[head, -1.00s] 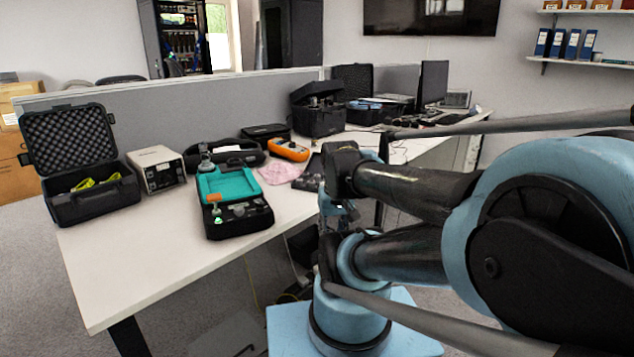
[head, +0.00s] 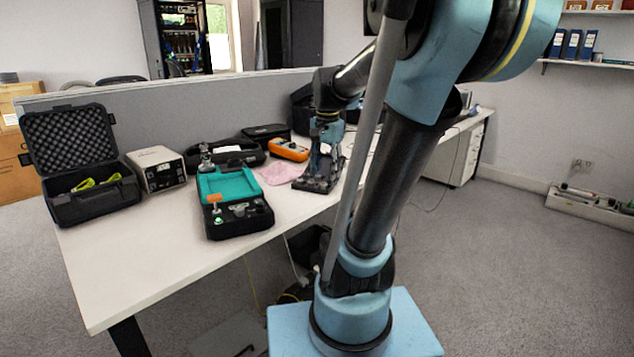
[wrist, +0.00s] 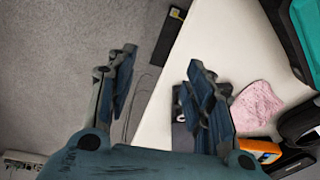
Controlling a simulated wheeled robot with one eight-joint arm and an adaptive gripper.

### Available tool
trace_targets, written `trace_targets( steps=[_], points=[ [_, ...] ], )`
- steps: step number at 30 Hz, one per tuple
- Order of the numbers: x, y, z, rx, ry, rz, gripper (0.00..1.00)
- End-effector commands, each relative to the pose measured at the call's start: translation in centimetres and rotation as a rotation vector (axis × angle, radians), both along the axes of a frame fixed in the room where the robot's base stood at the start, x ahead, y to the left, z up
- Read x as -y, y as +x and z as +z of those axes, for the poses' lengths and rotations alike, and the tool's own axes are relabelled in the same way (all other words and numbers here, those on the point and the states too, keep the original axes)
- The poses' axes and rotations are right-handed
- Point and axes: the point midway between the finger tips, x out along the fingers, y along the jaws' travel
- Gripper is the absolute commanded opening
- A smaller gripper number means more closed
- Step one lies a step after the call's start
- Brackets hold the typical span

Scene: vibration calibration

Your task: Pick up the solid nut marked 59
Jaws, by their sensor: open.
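I cannot make out a nut marked 59 in either view; any marking is too small to read. Several small metal pieces lie in the black front tray (head: 236,220) of the teal-topped case, too small to tell apart. One metal piece (head: 206,157) stands at the case's back. My gripper (head: 322,172) is over the right part of the table, right of the pink cloth. In the wrist view my gripper (wrist: 160,72) has its fingers wide apart with nothing between them. The teal case (head: 228,184) also shows at that view's upper right (wrist: 306,38).
A grey box (head: 157,168) and open black case (head: 92,203) stand left. A dark flat item (head: 316,186) lies below my gripper. The table's front left (head: 130,270) is clear.

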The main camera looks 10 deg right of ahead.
Motion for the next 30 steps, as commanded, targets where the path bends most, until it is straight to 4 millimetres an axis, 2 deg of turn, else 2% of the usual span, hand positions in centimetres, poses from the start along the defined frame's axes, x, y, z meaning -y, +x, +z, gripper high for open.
trace_targets(
  steps=[1,9,21,27,30],
  points=[
    [0.1,1.5,0.8,-0.006,0.006,-0.057,0.47],
    [0.7,9.0,3.6,-0.038,0.036,-0.388,0.47],
    [1.8,20.2,5.2,-0.080,0.060,-0.872,0.47],
    [2.3,23.9,5.0,-0.094,0.062,-1.040,0.47],
    [2.4,24.7,4.9,-0.096,0.063,-1.080,0.47]
  ],
)
